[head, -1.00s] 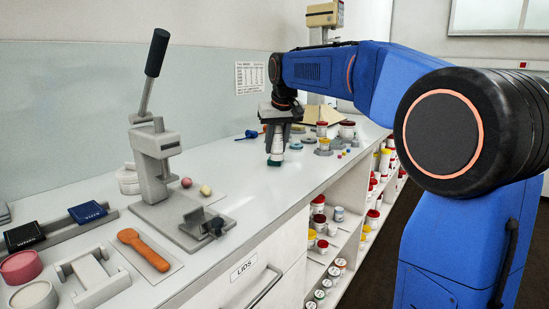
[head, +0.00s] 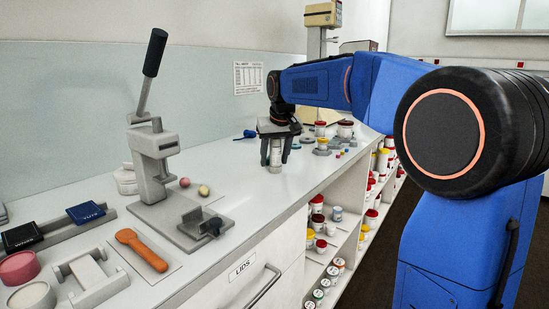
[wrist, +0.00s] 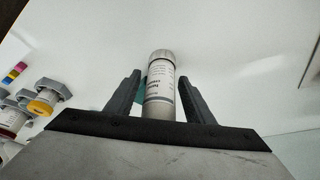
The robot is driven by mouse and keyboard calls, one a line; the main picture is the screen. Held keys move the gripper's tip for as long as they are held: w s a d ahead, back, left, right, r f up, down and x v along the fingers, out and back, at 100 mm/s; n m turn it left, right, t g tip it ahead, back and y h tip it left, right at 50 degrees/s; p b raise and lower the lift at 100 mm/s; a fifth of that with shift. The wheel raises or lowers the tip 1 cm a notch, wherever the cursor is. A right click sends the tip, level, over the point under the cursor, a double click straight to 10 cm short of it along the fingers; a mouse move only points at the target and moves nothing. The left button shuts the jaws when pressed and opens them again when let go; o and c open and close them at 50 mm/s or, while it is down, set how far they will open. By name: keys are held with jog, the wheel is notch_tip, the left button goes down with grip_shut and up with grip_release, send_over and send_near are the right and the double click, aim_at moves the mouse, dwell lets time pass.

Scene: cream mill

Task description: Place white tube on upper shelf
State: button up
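The white tube (wrist: 160,85) has a printed label and a pale end, and stands between the two dark fingers of my gripper (wrist: 160,80) in the wrist view. A narrow gap shows on each side of it, so my gripper looks open around it. In the head view my gripper (head: 276,158) points down at the far part of the counter, with the tube (head: 275,158) between its fingers. Whether the tube's lower end touches the counter is hard to tell. A bit of teal (wrist: 142,92) shows behind the left finger. Shelves (head: 331,240) with several jars are under the counter.
A lever press (head: 155,160) and an orange spoon-shaped tool (head: 142,250) stand nearer. Jars (head: 345,130) and hex-based pots (wrist: 50,92) are close by on the far side.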

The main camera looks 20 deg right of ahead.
jog(key=shift+r, duration=0.1)
jog(key=v, duration=1.2)
